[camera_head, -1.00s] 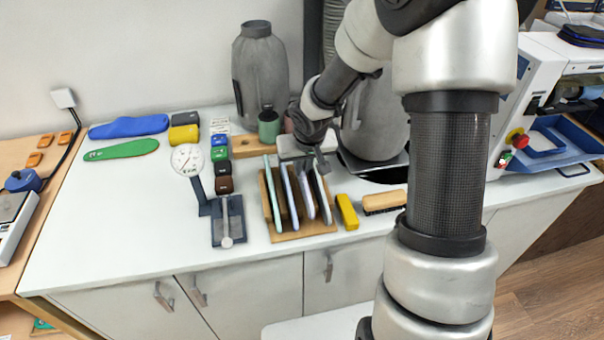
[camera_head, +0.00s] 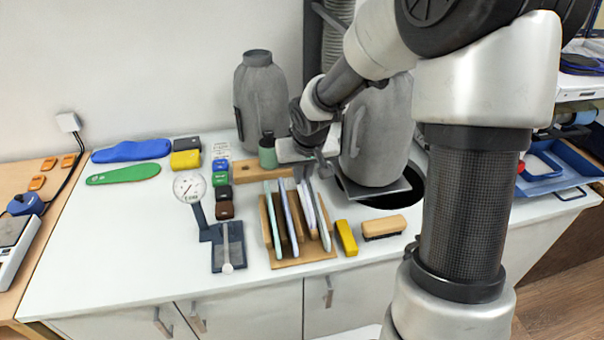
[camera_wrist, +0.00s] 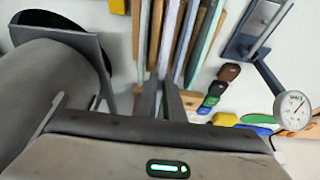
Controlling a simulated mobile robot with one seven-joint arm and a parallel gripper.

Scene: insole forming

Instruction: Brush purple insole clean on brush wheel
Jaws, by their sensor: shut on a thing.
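A wooden rack (camera_head: 288,262) on the white counter holds several thin insoles upright in its slots. A pale purple insole (camera_head: 308,208) stands third from the left in the head view, still within the rack. My gripper (camera_head: 305,172) reaches down over the rack's back end and is shut on the top end of this insole. In the wrist view my gripper (camera_wrist: 162,84) has its two dark fingers close around the purple insole (camera_wrist: 169,42), between neighbouring insoles. A pale teal insole (camera_head: 273,222) stands at the left of the rack. I cannot make out a brush wheel.
A yellow block (camera_head: 346,238) and a wooden brush (camera_head: 384,228) lie right of the rack. A dial gauge (camera_head: 189,187) stands left. A grey canister (camera_head: 378,140) stands close behind. Green (camera_head: 123,174) and blue (camera_head: 131,151) insoles lie on the far left, with free counter before them.

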